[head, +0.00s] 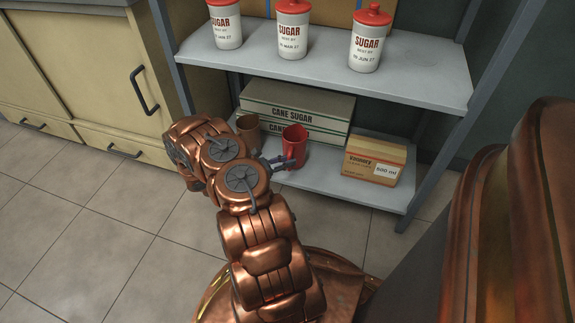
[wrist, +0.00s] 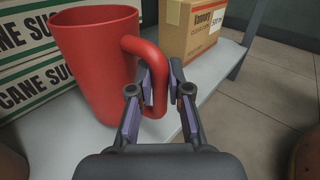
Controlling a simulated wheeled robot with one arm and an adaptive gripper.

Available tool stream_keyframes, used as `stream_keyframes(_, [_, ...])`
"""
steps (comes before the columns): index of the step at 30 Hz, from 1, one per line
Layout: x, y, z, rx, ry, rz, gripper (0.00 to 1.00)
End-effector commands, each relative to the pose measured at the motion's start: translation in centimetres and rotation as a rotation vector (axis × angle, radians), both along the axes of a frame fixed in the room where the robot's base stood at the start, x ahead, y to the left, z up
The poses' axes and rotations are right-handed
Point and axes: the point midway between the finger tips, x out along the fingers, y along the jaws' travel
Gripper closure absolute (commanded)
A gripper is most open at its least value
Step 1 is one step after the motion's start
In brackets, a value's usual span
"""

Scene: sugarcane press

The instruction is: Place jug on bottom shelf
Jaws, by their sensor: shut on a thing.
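A red jug (head: 294,142) is upright over the bottom shelf (head: 330,180), in front of the cane sugar boxes; I cannot tell whether its base touches the shelf. It also shows in the wrist view (wrist: 92,62), with its handle toward me. My gripper (wrist: 160,85) is shut on the jug's handle. In the head view my gripper (head: 280,163) reaches in from the left front side of the shelf. The jug's base is partly hidden by my gripper in the wrist view.
Cane sugar boxes (head: 295,103) stand at the back of the bottom shelf. A brown cup (head: 249,130) is left of the jug. A cardboard box (head: 373,160) stands to the right, with bare shelf between. The upper shelf (head: 320,68) holds sugar jars (head: 369,40).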

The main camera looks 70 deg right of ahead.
Motion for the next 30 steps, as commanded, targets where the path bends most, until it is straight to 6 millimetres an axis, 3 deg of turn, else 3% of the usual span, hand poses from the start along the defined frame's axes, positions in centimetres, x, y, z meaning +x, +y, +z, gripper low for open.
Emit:
stream_keyframes(2, [-0.03, 0.01, -1.09, 0.000, 0.000, -0.001, 1.00])
stream_keyframes(14, [0.04, -0.01, -1.34, -0.001, -0.001, 0.000, 1.00])
stream_keyframes(15, [0.05, -0.01, -1.22, -0.001, -0.001, 0.000, 0.79])
stream_keyframes(21, [0.05, -0.01, -1.20, -0.001, -0.001, 0.000, 0.58])
stream_keyframes(30, [0.04, 0.00, -1.12, -0.001, -0.001, 0.000, 0.58])
